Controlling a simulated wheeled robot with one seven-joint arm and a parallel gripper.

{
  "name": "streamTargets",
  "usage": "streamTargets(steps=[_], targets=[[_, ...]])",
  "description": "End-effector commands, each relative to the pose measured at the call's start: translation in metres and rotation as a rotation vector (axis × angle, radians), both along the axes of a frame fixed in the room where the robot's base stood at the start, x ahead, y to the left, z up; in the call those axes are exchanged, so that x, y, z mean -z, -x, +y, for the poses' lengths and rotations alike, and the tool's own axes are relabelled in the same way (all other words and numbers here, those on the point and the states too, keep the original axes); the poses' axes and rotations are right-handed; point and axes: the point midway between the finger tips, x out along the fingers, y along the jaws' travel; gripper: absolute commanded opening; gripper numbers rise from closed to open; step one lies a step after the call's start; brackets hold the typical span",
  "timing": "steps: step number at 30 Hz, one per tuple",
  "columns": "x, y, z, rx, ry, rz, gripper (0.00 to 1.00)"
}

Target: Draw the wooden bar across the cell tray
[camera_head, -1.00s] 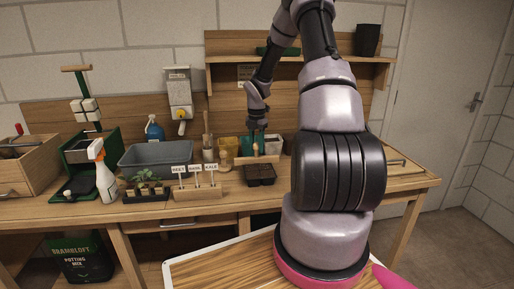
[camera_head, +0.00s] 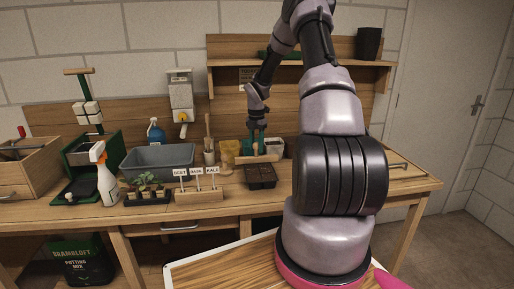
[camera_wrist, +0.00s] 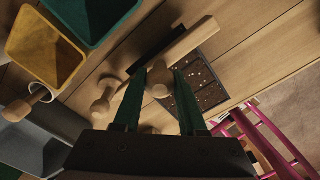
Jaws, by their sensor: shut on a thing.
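The wooden bar (camera_head: 258,158) is a pale, straight piece at the back edge of the dark cell tray (camera_head: 262,184) in the head view. My gripper (camera_head: 256,139) is above the bar, pointing down. In the wrist view, my green fingers (camera_wrist: 159,92) are shut on a rounded wooden grip of the bar. The bar (camera_wrist: 190,45) extends diagonally up and right, beside the soil-filled cell tray (camera_wrist: 212,98). The fingers hide part of the tray and bar. I cannot tell whether the bar touches the tray.
A label block (camera_head: 199,196) and seedlings (camera_head: 146,195) stand left of the tray. A shelf (camera_head: 225,62) hangs above. Some bench right of the tray shows clear.

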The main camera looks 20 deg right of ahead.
Motion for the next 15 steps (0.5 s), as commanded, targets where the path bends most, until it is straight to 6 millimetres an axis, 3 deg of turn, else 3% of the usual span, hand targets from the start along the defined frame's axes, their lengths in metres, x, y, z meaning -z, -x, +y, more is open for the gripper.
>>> streamTargets(steps=[10,15], targets=[[-0.002,-0.002,-0.001,0.0,0.0,-0.001,0.0],[-0.015,-0.003,-0.001,0.002,0.001,-0.003,0.0]])
